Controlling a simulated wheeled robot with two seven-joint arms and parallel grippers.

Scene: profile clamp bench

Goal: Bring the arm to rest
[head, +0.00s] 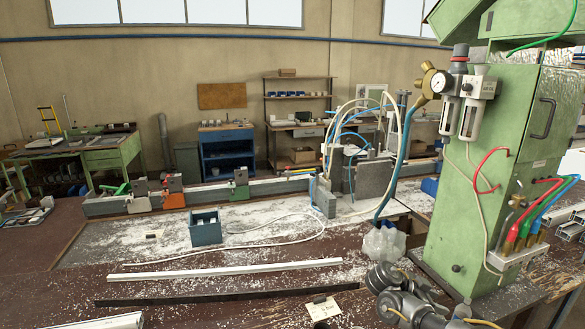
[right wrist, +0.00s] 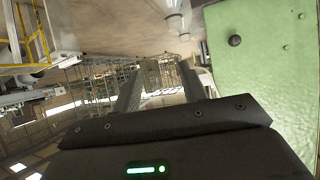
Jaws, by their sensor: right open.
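My right arm (head: 400,295) comes in at the bottom right of the head view, low in front of the green machine. Its gripper is hard to make out there. In the right wrist view my right gripper (right wrist: 160,88) has its two dark fingers apart, with nothing seen between them. The green machine housing (right wrist: 265,75) fills the right side of that view, beside the fingers. My left arm and gripper are not in view.
A green machine cabinet (head: 487,165) with hoses stands at the right. A white profile (head: 225,270) and a dark strip (head: 225,296) lie across the bench. A blue-grey box (head: 205,232), clamps on a rail (head: 105,206) and a clear bag (head: 384,242) stand farther back.

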